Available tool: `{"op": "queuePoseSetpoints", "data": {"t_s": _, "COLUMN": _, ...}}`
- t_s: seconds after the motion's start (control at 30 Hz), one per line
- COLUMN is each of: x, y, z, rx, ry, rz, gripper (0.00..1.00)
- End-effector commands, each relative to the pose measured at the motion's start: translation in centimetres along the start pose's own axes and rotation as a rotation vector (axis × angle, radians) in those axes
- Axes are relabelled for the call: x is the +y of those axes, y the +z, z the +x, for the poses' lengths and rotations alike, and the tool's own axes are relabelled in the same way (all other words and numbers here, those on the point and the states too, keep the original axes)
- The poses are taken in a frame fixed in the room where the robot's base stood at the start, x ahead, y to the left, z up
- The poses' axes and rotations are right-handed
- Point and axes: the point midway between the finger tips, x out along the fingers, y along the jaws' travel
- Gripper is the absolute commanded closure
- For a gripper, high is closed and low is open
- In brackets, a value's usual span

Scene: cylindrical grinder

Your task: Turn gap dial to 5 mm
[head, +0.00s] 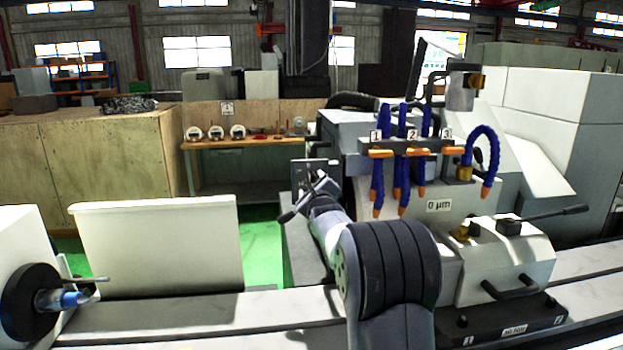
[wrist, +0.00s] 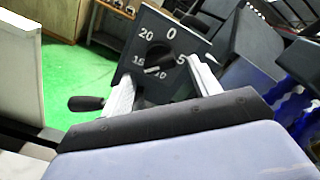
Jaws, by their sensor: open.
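The gap dial (wrist: 160,55) is a round black knob on a dark square plate (wrist: 207,47) marked 0, 5, 10, 15 and 20 in white. A small white mark on the knob's lower left appears to point between 15 and 10. My gripper (wrist: 160,70) is open, with one pale finger at the lower left of the knob and the other at its right, near the 5. I cannot tell if either finger touches it. In the head view my gripper (head: 318,187) is in front of the dial plate (head: 316,168), and the knob is mostly hidden.
A black-handled lever (wrist: 86,103) is left of my fingers. Blue coolant hoses with orange nozzles (head: 402,172) hang to the right of my arm. A white panel (head: 160,245) stands at left, and green floor (head: 262,245) shows between.

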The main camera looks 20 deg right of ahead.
Motion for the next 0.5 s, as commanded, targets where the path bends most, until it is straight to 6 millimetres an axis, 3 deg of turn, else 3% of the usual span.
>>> {"op": "queuePoseSetpoints", "data": {"t_s": 0.2, "x": 0.0, "y": 0.1, "z": 1.7, "rx": 0.0, "ry": 0.0, "rz": 0.0, "gripper": 0.41}}
{"op": "queuePoseSetpoints", "data": {"t_s": 0.5, "x": 0.0, "y": 0.0, "z": 2.0, "rx": -0.001, "ry": 0.0, "rz": 0.0, "gripper": 0.41}}
